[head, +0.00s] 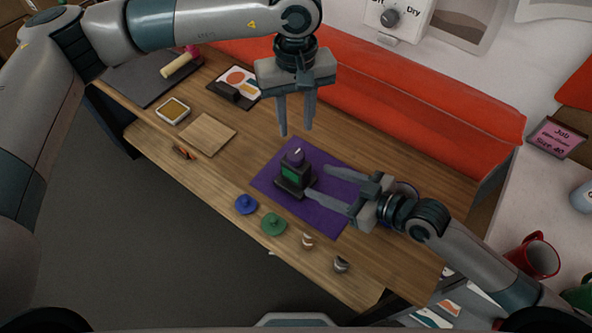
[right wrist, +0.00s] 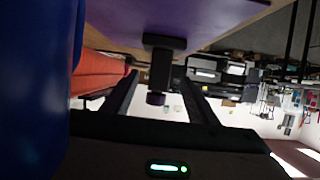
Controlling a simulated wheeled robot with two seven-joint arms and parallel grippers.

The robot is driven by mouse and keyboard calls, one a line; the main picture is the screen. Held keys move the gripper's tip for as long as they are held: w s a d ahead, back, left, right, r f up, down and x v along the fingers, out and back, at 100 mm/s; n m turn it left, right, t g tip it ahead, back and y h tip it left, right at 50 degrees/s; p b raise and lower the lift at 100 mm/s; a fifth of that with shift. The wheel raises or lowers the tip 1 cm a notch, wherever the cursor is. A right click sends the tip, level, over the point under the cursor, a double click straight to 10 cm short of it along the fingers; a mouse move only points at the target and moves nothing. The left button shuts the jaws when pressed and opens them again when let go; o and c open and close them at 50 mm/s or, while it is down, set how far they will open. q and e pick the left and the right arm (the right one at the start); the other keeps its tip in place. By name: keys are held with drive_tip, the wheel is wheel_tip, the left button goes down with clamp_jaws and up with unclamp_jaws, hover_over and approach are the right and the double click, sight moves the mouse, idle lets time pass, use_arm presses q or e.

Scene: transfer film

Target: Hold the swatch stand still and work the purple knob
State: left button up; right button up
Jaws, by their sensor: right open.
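The swatch stand (head: 293,180) is a small dark stand with a green face, upright on a purple mat (head: 335,215). The purple knob (head: 296,157) sits on its top. My left gripper (head: 296,132) is open, pointing down above the knob, with nothing between its fingers. My right gripper (head: 320,182) is open and low at the right of the stand, its fingertips close to it. In the right wrist view the stand (right wrist: 160,68) appears upside down, framed between the open fingers, with the knob (right wrist: 156,98) below. I cannot tell whether the fingers touch it.
A blue knob-like piece (head: 246,204), a green one (head: 274,223) and two small striped pieces (head: 307,240) lie along the front edge. An orange-red padded block (head: 400,107) runs along the back.

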sight(296, 172)
drive_tip(key=x, duration=0.9)
drive_tip(key=shift+w+a+f, duration=0.15)
